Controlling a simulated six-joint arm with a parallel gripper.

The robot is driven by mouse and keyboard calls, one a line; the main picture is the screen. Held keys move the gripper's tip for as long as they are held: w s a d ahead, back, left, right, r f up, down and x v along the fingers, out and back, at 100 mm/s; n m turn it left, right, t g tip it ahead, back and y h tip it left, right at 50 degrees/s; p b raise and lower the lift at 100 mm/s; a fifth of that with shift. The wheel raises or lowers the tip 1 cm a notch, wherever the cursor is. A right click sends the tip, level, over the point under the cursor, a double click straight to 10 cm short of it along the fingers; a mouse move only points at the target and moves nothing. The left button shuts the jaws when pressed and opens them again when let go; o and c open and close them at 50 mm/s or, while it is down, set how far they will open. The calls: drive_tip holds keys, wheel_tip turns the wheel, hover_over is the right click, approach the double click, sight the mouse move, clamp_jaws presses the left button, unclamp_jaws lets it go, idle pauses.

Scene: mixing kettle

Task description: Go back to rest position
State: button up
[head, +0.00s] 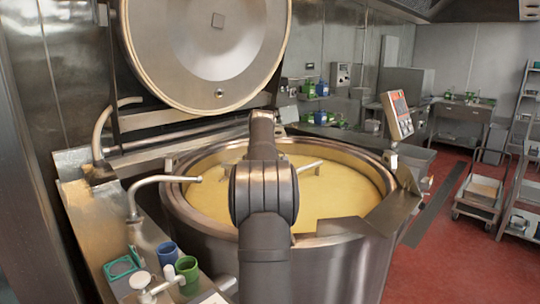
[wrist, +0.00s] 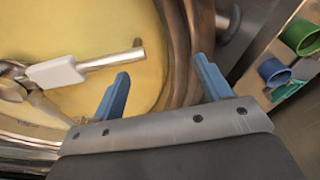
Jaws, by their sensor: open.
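In the wrist view my gripper (wrist: 160,88) has two blue fingers standing well apart, with nothing between them but the kettle's rim behind. It is open and empty. In the head view my dark arm reaches over the kettle's front rim and hides part of the kettle; the gripper's fingers cannot be made out there. The large steel kettle (head: 330,270) holds a yellow liquid (head: 335,190), also seen in the wrist view (wrist: 90,30). Its round lid (head: 215,45) stands raised at the back. A mixer arm with a white scraper (wrist: 57,73) sits in the kettle.
A blue cup (head: 167,253) and a green cup (head: 188,273) stand on the ledge left of the kettle, near a curved spout (head: 165,180). A control panel (head: 397,115) rises at the kettle's right. A cart (head: 480,195) stands on the red floor, which is open at right.

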drive_tip(key=w+d+f+m, duration=0.2)
drive_tip(key=w+d+f, duration=0.1)
drive_tip(key=w, duration=0.4)
drive_tip(key=shift+d+f, duration=0.15)
drive_tip(key=shift+d, duration=0.35)
drive_tip(key=shift+s, duration=0.1)
drive_tip(key=s+a+r+n, duration=0.1)
drive_tip(key=s+a+r, duration=0.1)
drive_tip(key=s, duration=0.4)
drive_tip(key=s+a+r+n, duration=0.2)
drive_tip(key=s+a, duration=0.2)
drive_tip(key=s, duration=0.2)
drive_tip(key=shift+s+r, duration=0.15)
drive_tip(key=shift+r, duration=0.1)
